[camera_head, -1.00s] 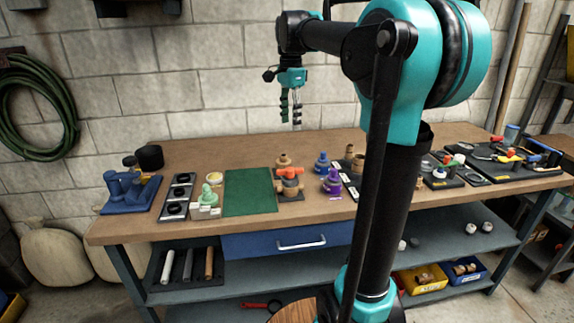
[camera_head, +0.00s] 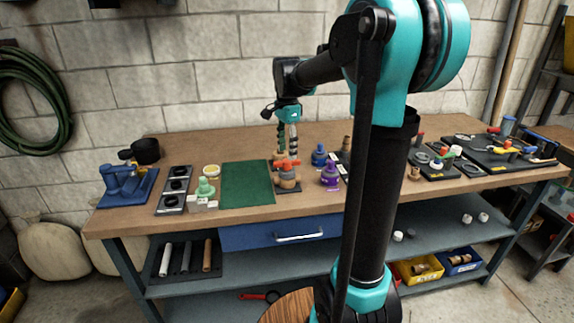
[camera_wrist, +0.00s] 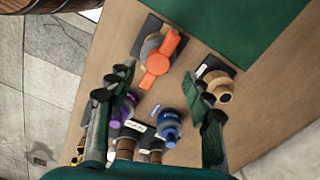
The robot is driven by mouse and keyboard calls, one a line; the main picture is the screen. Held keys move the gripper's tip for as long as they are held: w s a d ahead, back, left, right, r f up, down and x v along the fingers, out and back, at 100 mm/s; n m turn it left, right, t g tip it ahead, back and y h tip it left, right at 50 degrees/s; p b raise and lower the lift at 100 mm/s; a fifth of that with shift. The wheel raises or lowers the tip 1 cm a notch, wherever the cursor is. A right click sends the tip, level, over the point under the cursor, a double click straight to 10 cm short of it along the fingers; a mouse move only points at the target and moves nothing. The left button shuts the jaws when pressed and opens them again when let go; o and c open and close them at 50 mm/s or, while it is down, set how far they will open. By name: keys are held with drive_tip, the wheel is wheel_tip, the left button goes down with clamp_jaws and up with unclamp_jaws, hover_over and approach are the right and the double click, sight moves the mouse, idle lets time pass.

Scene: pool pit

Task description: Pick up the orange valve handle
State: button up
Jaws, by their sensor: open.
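In the wrist view the orange handle (camera_wrist: 158,64) lies past my fingertips, toward the top of the picture. My gripper (camera_head: 287,152) hangs fingers-down just above or behind the handle in the head view. In the wrist view my gripper (camera_wrist: 160,88) is open with nothing between its fingers. Whether the fingers touch the handle cannot be told, but a gap seems to remain.
A blue valve (camera_wrist: 169,122) and a purple valve (camera_head: 330,174) stand close by. A brass fitting (camera_wrist: 218,86) is near the right finger. The green mat (camera_head: 246,186) lies bare on the left. The bench (camera_head: 225,155) is clear behind it.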

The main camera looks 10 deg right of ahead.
sight(287, 161)
wheel_tip(287, 161, down, 4)
drive_tip(key=shift+s+f, duration=0.1)
drive_tip(key=shift+s, duration=0.05)
drive_tip(key=c, duration=1)
